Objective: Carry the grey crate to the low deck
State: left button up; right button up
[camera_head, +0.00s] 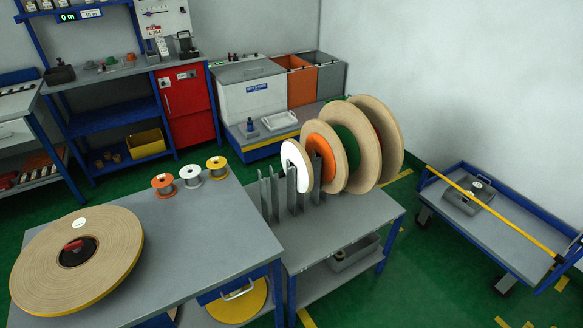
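A grey open crate (340,265) stands on the lower shelf of the table with the reels, with something small and round inside it. The table top above partly hides it. Two low grey decks show, and I cannot tell which is the task's low deck. One is a blue-framed low cart (470,226) at the right, carrying a grey boxy item (468,201). The other is a blue-edged low platform (258,139) at the back wall, with bins on it. Neither of my grippers is in view.
Large tape reels (352,150) stand in a rack on the grey table (340,222). A big flat reel (75,262) and small spools (191,175) lie on the left bench. A yellow bar (490,213) crosses the cart. Green floor is clear between table and cart.

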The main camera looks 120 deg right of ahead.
aim_at(311, 115)
jog(key=i, duration=1.5)
jog(key=i+z, duration=0.4)
jog(key=i, duration=0.2)
jog(key=i+j+z, duration=0.4)
jog(key=i, duration=0.2)
jog(key=i+l+z, duration=0.15)
jog(key=i+z, duration=0.45)
jog(key=z, duration=0.2)
jog(key=i+z, duration=0.4)
jog(key=i+l+z, duration=0.15)
jog(key=i+z, duration=0.25)
jog(key=i, duration=0.2)
jog(key=i+z, duration=0.45)
jog(key=i, duration=0.15)
jog(key=i+z, duration=0.2)
jog(key=i, duration=1.25)
jog(key=i+z, duration=0.3)
jog(key=i+j+z, duration=0.3)
jog(key=i, duration=0.15)
jog(key=i+j+z, duration=0.1)
jog(key=i+z, duration=0.2)
jog(key=i+l+z, duration=0.15)
jog(key=i+z, duration=0.45)
jog(key=z, duration=0.25)
jog(key=i+z, duration=0.4)
jog(key=i+l+z, duration=0.1)
jog(key=i+z, duration=0.25)
jog(key=i, duration=0.3)
jog(key=i+z, duration=0.35)
jog(key=i, duration=0.25)
